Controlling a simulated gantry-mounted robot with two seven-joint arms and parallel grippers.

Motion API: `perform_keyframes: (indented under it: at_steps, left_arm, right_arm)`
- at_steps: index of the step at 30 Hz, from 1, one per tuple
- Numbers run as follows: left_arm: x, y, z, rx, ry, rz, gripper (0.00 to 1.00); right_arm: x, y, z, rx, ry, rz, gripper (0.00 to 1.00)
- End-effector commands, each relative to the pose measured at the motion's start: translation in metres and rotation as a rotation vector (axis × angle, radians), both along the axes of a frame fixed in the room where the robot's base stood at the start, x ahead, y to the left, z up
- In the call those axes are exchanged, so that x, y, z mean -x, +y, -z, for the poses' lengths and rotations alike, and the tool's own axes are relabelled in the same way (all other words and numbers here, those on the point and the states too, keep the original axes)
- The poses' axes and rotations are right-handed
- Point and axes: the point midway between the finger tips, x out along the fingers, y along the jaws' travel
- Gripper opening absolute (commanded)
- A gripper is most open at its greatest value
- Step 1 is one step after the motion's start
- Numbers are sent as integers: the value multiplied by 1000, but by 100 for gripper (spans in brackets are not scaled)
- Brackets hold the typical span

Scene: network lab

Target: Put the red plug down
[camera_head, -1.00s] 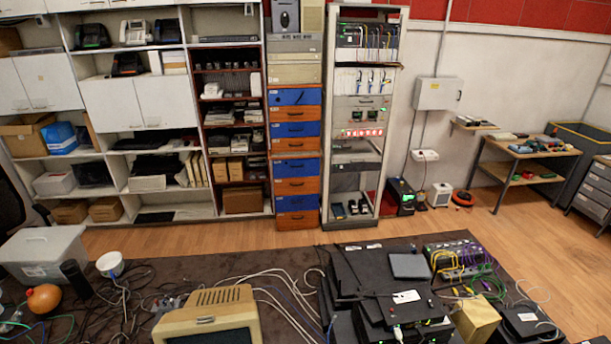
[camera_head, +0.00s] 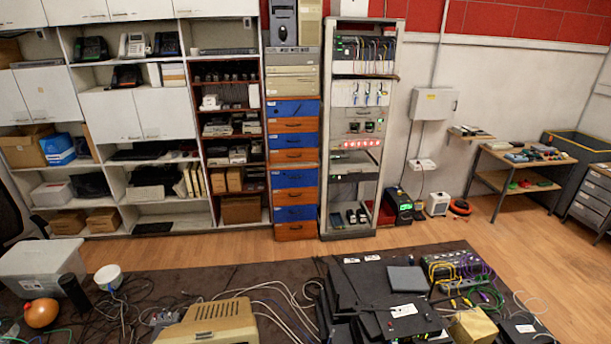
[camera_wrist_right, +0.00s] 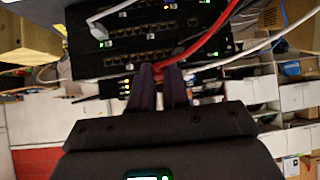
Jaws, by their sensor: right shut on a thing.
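In the right wrist view my right gripper (camera_wrist_right: 160,80) has its two dark fingers close together in front of black network switches (camera_wrist_right: 140,45) with rows of ports. A red cable (camera_wrist_right: 200,42) runs from the upper right down to the fingertips, where the gripper is shut on its red plug. The plug is mostly hidden between the fingers. I cannot tell whether it touches a port. The head view shows neither gripper; the stacked black equipment (camera_head: 365,295) sits on the dark table there. My left gripper is out of view.
A white cable (camera_wrist_right: 245,55) passes close by the red one, and a grey plug (camera_wrist_right: 98,28) sits in the upper switch. On the table are a beige monitor (camera_head: 208,325), a tan box (camera_head: 474,327), a white bin (camera_head: 40,265) and many loose cables.

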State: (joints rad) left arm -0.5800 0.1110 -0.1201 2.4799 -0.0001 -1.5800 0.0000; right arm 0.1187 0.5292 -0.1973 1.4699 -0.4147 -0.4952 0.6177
Motion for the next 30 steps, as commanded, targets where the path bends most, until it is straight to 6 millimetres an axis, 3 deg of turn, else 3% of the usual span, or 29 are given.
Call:
perform_keyframes:
  at_steps: [1, 9, 15, 20, 30]
  left_arm:
    - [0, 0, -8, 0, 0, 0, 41]
    - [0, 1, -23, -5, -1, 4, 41]
    - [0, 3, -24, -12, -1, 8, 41]
    - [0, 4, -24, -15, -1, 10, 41]
    - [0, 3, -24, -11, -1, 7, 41]
  right_arm:
    - [0, 19, -23, -1, -8, -20, 0]
    - [31, 107, -129, -4, -7, -15, 0]
    - [68, 137, -187, -8, -4, 74, 0]
    - [80, 128, -195, 2, 2, 154, 0]
    - [91, 123, -177, 6, 2, 190, 0]
